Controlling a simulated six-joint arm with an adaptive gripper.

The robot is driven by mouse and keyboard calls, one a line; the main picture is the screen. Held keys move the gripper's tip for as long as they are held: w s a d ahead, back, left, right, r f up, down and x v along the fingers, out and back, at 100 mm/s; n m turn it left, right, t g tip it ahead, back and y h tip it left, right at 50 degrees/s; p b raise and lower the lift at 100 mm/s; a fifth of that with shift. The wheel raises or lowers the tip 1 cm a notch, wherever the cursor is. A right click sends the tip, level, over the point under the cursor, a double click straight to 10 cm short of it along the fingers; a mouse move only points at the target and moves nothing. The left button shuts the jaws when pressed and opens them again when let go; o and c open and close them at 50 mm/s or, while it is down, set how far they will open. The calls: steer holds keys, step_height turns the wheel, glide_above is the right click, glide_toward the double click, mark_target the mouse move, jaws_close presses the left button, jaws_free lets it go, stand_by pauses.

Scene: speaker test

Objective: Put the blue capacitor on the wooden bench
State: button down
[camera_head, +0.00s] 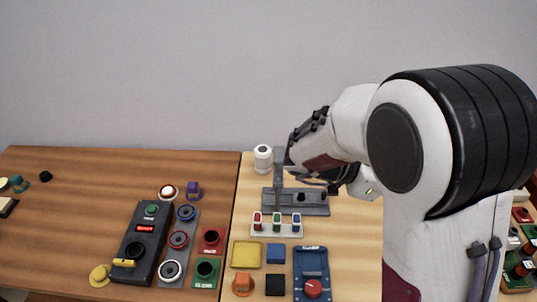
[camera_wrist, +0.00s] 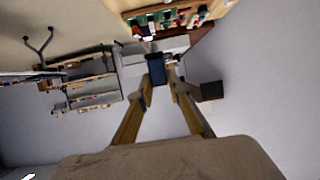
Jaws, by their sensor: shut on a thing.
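My gripper (camera_wrist: 162,76) is shut on a small dark blue piece, which looks like the blue capacitor (camera_wrist: 156,68). It is held between the fingertips, clear of any surface. In the head view my arm mostly covers the gripper, and the held piece cannot be made out there. Two wooden tops lie below the arm: a darker brown one (camera_head: 75,215) at the left and a paler one (camera_head: 350,235) in the middle. A wooden bench edge with red and green items on it (camera_wrist: 195,35) shows at the top of the wrist view.
A rack (camera_head: 268,231) with red, green and blue pieces stands on the paler top, with a grey fixture (camera_head: 315,209) and white cylinder (camera_head: 263,158) behind. A black control box (camera_head: 142,240) is on the brown top. The brown top's left middle is clear.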

step_height(320, 180, up, 5)
steer(key=shift+r, duration=0.1)
steer(key=w+a+n+t+y, duration=0.2)
steer(key=w+a+n+t, duration=0.3)
steer(key=a, duration=0.5)
steer(key=w+a+f+n+t+y, duration=0.1)
steer(key=w+a+n+t+y, duration=0.1)
steer(key=w+a, duration=0.6)
steer(key=w+a+n+t+y, duration=0.2)
steer(key=w+a+n+t, duration=0.2)
steer(key=a, duration=0.9)
steer(key=s+a+n+t+y, duration=0.2)
steer(key=a+n+y, duration=0.55)
steer(key=a, duration=1.75)
steer(key=s+a+n+g+y, duration=0.2)
steer(key=s+a+n+y, duration=0.25)
steer(key=s+a, duration=0.7)
steer(key=s+a+n+g+y, duration=0.25)
steer(key=s+a+y, duration=0.4)
steer(key=a, duration=0.85)
step_height(320, 180, down, 17)
steer(key=s+h, duration=0.1)
steer(key=shift+n, duration=0.45)
steer(key=shift+a+f+h, duration=0.1)
steer(key=shift+f+h, duration=0.05)
steer(key=shift+h, duration=0.1)
